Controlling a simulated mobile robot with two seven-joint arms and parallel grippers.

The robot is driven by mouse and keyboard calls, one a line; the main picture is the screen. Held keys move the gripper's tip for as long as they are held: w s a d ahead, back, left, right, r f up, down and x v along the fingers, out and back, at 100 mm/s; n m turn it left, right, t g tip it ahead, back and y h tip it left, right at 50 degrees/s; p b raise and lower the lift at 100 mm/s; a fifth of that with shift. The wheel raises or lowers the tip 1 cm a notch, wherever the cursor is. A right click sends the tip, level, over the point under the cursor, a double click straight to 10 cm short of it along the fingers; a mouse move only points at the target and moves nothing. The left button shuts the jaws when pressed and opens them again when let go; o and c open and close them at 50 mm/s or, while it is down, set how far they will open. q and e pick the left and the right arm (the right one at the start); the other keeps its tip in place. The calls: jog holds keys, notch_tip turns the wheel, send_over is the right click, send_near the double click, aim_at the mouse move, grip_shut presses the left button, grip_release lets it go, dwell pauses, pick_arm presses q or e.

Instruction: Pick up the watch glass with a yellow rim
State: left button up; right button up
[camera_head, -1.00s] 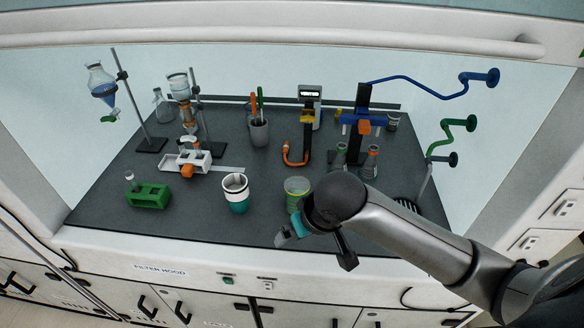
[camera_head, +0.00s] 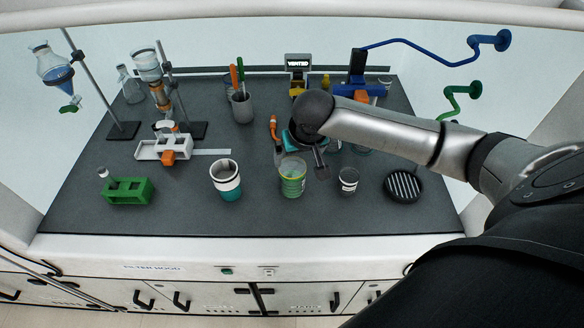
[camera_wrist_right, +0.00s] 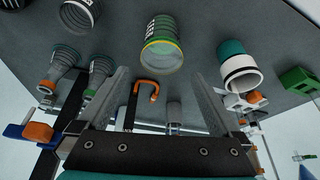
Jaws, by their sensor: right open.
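A yellow rim tops the green-banded beaker (camera_head: 292,178) near the middle front of the bench. In the right wrist view a yellow ring (camera_wrist_right: 162,54) circles its mouth; I cannot tell a separate watch glass from the beaker's rim. My right gripper (camera_head: 300,160) is behind the beaker in the head view, partly hidden by its own wrist. In the right wrist view my right gripper (camera_wrist_right: 160,74) is open, its fingers wide apart and empty, with the rim beyond and between the tips. My left gripper is not in view.
A white-and-teal cup (camera_head: 226,180) stands left of the beaker, and a small labelled container (camera_head: 347,181) stands to its right. A round black ribbed piece (camera_head: 403,186) lies further right. A grey pen holder (camera_head: 242,107) stands behind. The bench's front strip is clear.

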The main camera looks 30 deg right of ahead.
aim_at(293, 169)
jog(key=shift+a+x, duration=0.2)
jog(key=shift+x, duration=2.85)
jog(key=shift+s, duration=0.15)
jog(key=c, duration=1.1)
